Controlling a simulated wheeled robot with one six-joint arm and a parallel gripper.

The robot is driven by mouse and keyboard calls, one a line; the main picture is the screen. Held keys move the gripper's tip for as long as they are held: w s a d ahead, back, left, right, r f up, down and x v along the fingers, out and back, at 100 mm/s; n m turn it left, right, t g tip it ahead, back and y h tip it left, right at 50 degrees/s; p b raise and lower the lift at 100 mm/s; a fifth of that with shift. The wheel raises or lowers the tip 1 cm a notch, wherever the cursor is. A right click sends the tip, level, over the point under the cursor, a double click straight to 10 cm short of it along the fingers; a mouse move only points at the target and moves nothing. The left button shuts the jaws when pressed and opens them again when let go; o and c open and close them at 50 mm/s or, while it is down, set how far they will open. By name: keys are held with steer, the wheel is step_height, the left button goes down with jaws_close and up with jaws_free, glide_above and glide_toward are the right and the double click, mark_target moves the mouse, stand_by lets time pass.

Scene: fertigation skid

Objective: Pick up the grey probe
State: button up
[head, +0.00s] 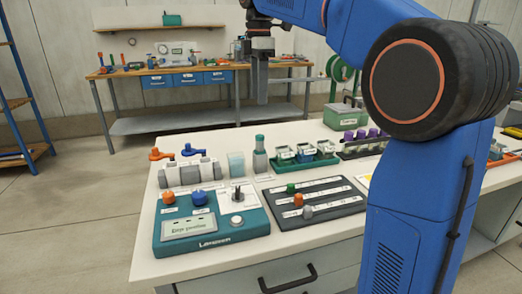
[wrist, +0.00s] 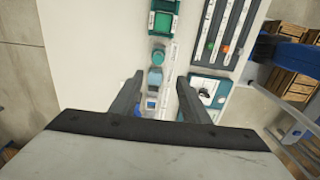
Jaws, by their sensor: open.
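A small grey knob-like piece (head: 307,212), which may be the grey probe, stands on a dark panel (head: 340,203) with light strips. An orange piece (head: 298,200) and a green piece (head: 291,188) stand on the same panel. My gripper (head: 262,100) hangs high above the back of the bench, fingers down. In the wrist view my gripper (wrist: 159,79) is open, with nothing held between the fingers.
A teal control box (head: 215,250) with knobs sits left of the panel. Behind are a valve block (head: 190,172), a green-capped bottle (head: 260,160), green-framed containers (head: 305,153) and a purple-topped rack (head: 362,146). The white benchtop (head: 150,268) is bare along its front edge.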

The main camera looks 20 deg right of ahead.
mark_target(260, 136)
step_height(260, 136, down, 10)
steer(key=shift+f, duration=0.15)
steer(key=shift+w+d+f, duration=0.1)
steer(key=shift+w+f, duration=0.05)
steer(key=shift+f, duration=1.25)
steer(key=shift+w+d+f, duration=0.1)
steer(key=shift+f, duration=1.25)
steer(key=shift+c, duration=0.7)
jaws_close()
